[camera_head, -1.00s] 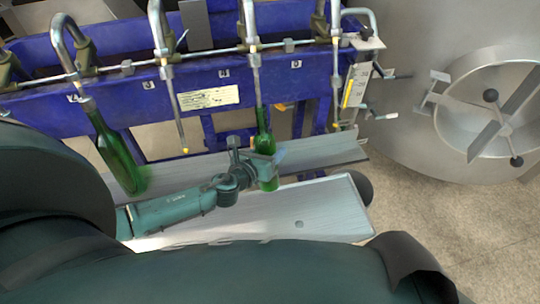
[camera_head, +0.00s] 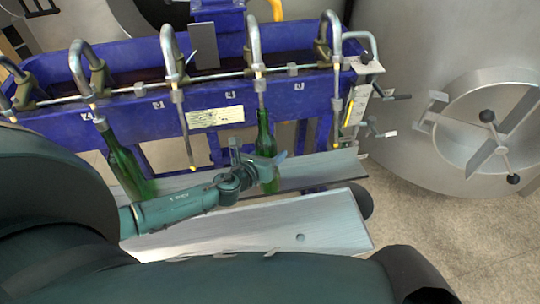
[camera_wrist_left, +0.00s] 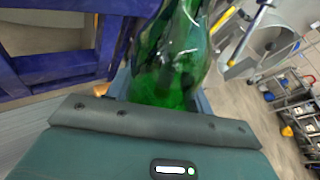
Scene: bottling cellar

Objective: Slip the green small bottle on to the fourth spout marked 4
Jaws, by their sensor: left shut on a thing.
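A green bottle (camera_head: 267,147) is in my left gripper (camera_head: 264,170), which is shut around its lower body. The bottle stands nearly upright; in the left wrist view its green glass (camera_wrist_left: 172,60) fills the space between the fingers. A metal spout (camera_head: 261,88) comes down to its mouth and appears to run into its neck; the tip is hidden. A second green bottle (camera_head: 124,164) hangs tilted there. The other marks are too small to read surely. My right gripper is not seen.
Two spouts with bare yellow tips, one left (camera_head: 190,150) and one right (camera_head: 335,130) of the held bottle, flank it closely. Below runs a grey ledge (camera_head: 315,168) with a pale board (camera_head: 320,225) in front. A steel tank (camera_head: 420,60) stands right.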

